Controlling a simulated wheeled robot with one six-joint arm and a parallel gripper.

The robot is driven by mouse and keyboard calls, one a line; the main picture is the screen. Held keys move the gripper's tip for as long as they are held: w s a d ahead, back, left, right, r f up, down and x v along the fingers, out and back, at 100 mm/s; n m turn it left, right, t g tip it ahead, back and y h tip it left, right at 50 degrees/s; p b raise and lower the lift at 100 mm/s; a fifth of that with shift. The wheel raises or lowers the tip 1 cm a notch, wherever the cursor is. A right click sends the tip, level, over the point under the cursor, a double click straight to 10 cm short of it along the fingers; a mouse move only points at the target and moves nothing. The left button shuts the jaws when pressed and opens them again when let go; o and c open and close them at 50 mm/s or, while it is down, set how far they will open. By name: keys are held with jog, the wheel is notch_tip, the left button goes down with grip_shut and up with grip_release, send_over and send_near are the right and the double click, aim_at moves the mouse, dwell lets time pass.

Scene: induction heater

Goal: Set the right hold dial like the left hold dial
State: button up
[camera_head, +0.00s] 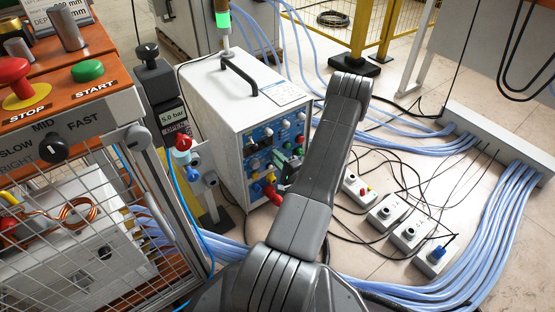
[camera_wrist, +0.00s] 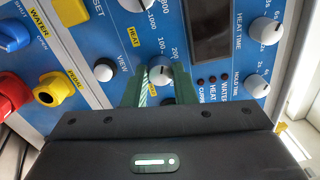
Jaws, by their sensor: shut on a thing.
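My gripper (camera_wrist: 160,84), with green fingers, is shut on a grey-white dial (camera_wrist: 160,74) marked 100 and 200 on the blue panel in the wrist view. A yellow label below this dial is mostly hidden by the fingers, and its pointer cannot be read clearly. To its right is another grey-white dial (camera_wrist: 257,86) labelled hold time, with second marks; nothing touches it. In the head view the blue panel (camera_head: 252,150) is on the front of the white cabinet (camera_head: 222,120), and my arm hides its right part.
The heat time dial (camera_wrist: 265,30) is above the hold time dial, and the view knob (camera_wrist: 103,70) is left of my fingers. Yellow (camera_wrist: 47,96) and red (camera_wrist: 12,92) knobs stand out at the left. A caged machine (camera_head: 75,235) fills the head view's left; cables cover the floor.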

dwell(0.3)
jog(key=o, duration=1)
jog(key=shift+s, duration=0.1)
jog(key=p+v, duration=0.3)
jog(key=v, duration=1)
jog(key=shift+s+d+p, duration=0.2)
jog(key=shift+s+p, duration=0.05)
jog(key=shift+p, duration=0.05)
jog(key=shift+w, duration=0.1)
jog(key=b+x, duration=0.3)
jog(key=x, duration=1)
jog(key=shift+w+a+b, duration=0.2)
jog(key=shift+w+b, duration=0.05)
jog(key=shift+b, duration=0.05)
